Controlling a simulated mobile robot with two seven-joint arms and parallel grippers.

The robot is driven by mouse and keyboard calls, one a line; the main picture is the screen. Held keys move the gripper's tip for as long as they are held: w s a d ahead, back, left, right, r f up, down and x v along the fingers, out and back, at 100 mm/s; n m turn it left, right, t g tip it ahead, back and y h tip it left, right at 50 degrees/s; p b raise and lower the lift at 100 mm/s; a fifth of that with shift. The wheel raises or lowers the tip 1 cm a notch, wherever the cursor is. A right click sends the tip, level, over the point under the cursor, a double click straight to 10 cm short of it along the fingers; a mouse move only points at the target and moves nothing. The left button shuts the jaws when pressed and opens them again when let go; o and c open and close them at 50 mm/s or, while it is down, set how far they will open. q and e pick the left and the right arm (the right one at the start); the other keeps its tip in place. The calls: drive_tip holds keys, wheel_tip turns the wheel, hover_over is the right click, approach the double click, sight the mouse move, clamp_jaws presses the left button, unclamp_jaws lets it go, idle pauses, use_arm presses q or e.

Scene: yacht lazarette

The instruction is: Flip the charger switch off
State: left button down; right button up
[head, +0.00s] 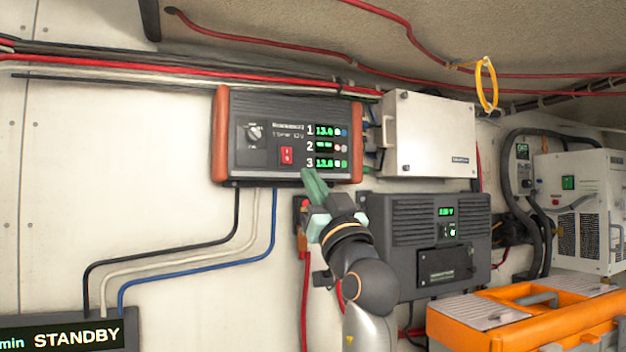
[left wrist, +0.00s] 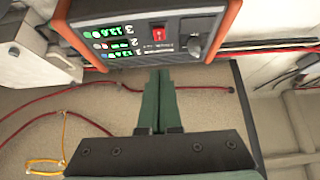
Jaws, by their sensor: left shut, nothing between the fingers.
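The charger (head: 262,108) is a dark box with orange end caps, fixed to the white wall. Its red rocker switch (head: 287,156) sits low on the front, left of three lit green readouts; I cannot tell which way the rocker is tipped. My left gripper (head: 312,178) is shut and empty, its green fingertips just below and right of the switch, near the charger's lower edge. In the left wrist view the charger (left wrist: 140,12) appears upside down, with the red switch (left wrist: 158,34) beyond the shut fingertips (left wrist: 161,74); contact is not visible. My right gripper is out of view.
A beige box (head: 432,130) is mounted right of the charger, and a dark finned unit (head: 412,222) below that. Cables (head: 200,262) hang below the charger. An orange toolbox (head: 520,322) and a white vented unit (head: 585,205) stand at right.

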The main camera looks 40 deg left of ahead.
sight(288, 157)
use_arm(q)
drive_tip(key=w+a+r+p, duration=0.1)
drive_tip(key=a, duration=0.1)
drive_tip(key=w+a+r+p, duration=0.1)
drive_tip(key=a, duration=0.2)
drive_tip(key=w+a+r+p, duration=0.1)
drive_tip(key=a, duration=0.1)
drive_tip(key=shift+w+a+r, duration=0.15)
drive_tip(key=shift+w+r, duration=0.15)
drive_tip(key=shift+w, duration=0.05)
drive_tip(key=shift+w+a+f, duration=0.1)
drive_tip(key=shift+w+a, duration=0.1)
drive_tip(key=shift+a, duration=0.1)
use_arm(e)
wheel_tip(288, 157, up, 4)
use_arm(q)
drive_tip(key=f+b, duration=0.1)
drive_tip(key=b, duration=0.2)
drive_tip(key=shift+a+y, duration=0.3)
drive_tip(key=shift+y, duration=0.1)
drive_tip(key=shift+w+r+p, duration=0.2)
drive_tip(key=shift+r+p, duration=0.1)
drive_tip(key=shift+r, duration=0.05)
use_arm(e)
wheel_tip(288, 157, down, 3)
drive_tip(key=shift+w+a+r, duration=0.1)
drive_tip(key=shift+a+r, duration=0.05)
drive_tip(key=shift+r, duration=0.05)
use_arm(q)
drive_tip(key=shift+s, duration=0.1)
